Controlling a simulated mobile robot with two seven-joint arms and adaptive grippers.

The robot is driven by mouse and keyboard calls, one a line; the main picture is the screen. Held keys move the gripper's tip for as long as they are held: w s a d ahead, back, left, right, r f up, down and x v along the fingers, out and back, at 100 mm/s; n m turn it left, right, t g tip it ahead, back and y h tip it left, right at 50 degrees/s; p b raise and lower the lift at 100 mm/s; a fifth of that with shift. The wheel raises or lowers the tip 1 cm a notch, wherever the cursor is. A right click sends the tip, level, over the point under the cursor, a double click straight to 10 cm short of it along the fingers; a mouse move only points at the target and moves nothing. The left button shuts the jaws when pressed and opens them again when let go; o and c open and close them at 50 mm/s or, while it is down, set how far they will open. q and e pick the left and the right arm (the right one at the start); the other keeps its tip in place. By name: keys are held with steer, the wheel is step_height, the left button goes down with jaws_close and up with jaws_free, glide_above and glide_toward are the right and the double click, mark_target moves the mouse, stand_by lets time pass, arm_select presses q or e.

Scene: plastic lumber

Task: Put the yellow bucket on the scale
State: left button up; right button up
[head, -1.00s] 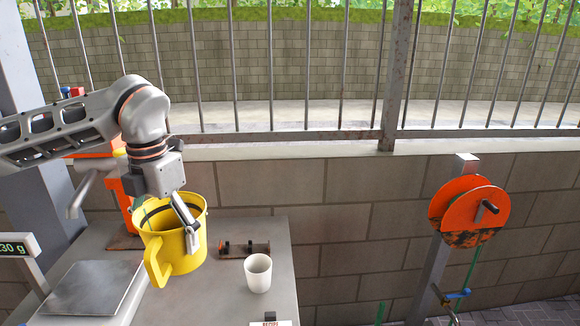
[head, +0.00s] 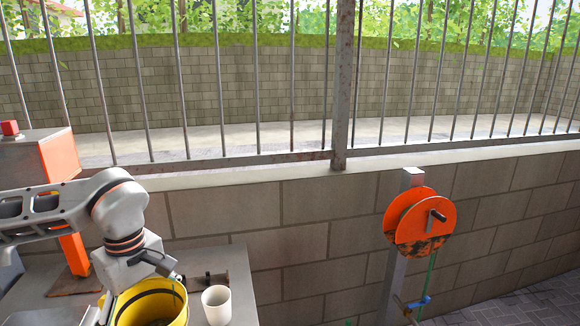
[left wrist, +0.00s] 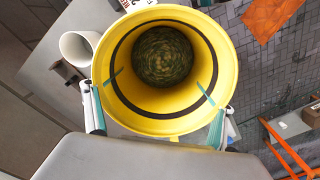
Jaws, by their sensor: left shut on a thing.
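The yellow bucket (head: 150,304) is at the bottom edge of the head view, cut off below. My left gripper (head: 165,272) reaches over it from the left. In the left wrist view the bucket (left wrist: 105,75) opens toward the camera, with a dark ring inside and a mottled green-brown round mass at the bottom. The fingers of my left gripper (left wrist: 157,125) lie on either side of the bucket, shut on it. Whether the bucket touches the table cannot be told. The scale is not visible in the current head view. My right gripper is not in view.
A white cup (head: 217,304) stands on the grey table (head: 235,262), close to the right of the bucket; it also shows in the left wrist view (left wrist: 70,45). An orange upright (head: 62,170) rises at the left. An orange reel (head: 405,220) stands on a post at the right.

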arm_select(q)
steer(key=m, duration=0.2)
steer(key=d+f+m, duration=0.1)
steer(key=m, duration=0.1)
steer(key=s+f+m, duration=0.1)
steer(key=m, duration=0.1)
steer(key=shift+d+f, duration=0.25)
steer(key=shift+d, duration=0.05)
steer(key=m, duration=0.1)
steer(key=f+m, duration=0.1)
steer(key=m, duration=0.1)
steer(key=d+f+m, duration=0.1)
steer(key=m, duration=0.1)
steer(key=shift+s+d, duration=0.1)
steer(key=shift+s, duration=0.25)
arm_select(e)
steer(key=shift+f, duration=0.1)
arm_select(q)
steer(key=shift+w+r, duration=0.1)
steer(key=shift+r, duration=0.05)
